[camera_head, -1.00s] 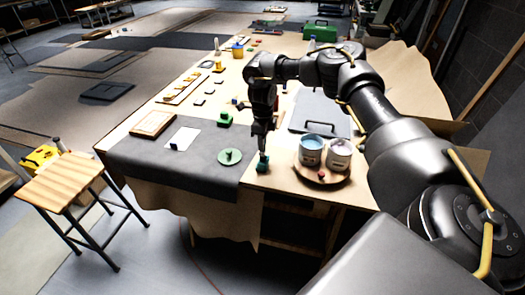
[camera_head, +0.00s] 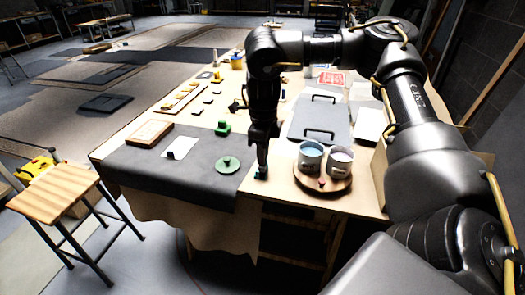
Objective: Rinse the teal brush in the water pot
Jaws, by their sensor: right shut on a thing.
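My right gripper (camera_head: 262,163) points down near the front edge of the table, just left of the pots, and is shut on the teal brush (camera_head: 261,174). Only a small teal part shows below the fingers; whether it touches the table is too small to tell. A pot with light blue liquid (camera_head: 310,163) stands upright on a round wooden tray (camera_head: 309,183). A second pot with pale pinkish contents (camera_head: 338,170) stands right beside it. My left gripper is not in view.
A green round disc (camera_head: 228,165) and a green block (camera_head: 223,128) lie on a dark grey mat (camera_head: 202,189) to the left. A small red thing (camera_head: 321,183) sits at the tray's front.

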